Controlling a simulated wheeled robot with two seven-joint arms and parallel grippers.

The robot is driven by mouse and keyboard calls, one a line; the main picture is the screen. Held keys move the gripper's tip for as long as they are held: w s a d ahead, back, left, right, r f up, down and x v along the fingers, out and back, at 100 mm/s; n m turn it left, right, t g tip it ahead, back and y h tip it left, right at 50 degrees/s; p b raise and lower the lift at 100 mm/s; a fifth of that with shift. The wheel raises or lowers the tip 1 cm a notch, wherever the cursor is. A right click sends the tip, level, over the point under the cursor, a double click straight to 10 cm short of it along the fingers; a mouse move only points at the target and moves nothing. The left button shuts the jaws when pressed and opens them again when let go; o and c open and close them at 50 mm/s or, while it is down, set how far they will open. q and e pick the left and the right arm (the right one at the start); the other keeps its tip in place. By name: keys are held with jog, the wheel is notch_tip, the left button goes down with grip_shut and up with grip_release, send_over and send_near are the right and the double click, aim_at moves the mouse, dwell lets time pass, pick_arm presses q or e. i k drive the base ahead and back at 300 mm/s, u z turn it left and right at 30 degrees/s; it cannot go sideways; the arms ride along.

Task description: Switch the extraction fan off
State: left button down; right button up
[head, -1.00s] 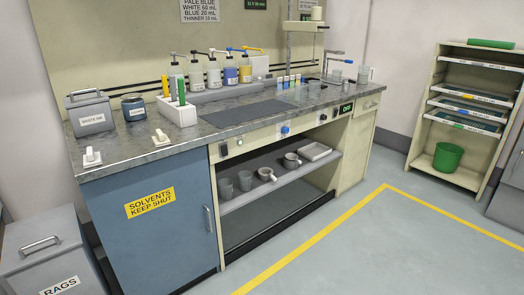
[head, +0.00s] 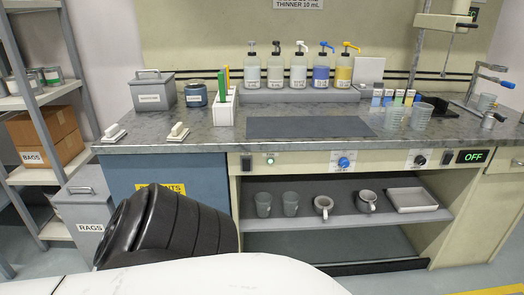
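A front panel runs under the worktop (head: 220,133). On its left part are a small black switch (head: 246,163) and a green indicator light (head: 270,160). A blue knob (head: 344,162) is in the middle. A black knob (head: 420,160), another dark switch (head: 447,159) and a display reading OFF in green (head: 474,156) are on the right. The small labels are too small to read, so I cannot tell which control is the fan's. Neither gripper is in view. A black ribbed part and a white surface, which look like my own body, cover the lower left.
Pump bottles (head: 299,68), a grey mat (head: 308,127) and clear cups (head: 421,115) stand on the worktop. Mugs (head: 323,205) and a tray (head: 412,199) sit on the shelf below. A rags bin (head: 91,211) and a shelf rack (head: 45,103) are at left.

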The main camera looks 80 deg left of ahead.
aim_at(247, 162)
jog(key=u, duration=1.05)
jog(key=i, duration=1.15)
jog(key=u, duration=1.15)
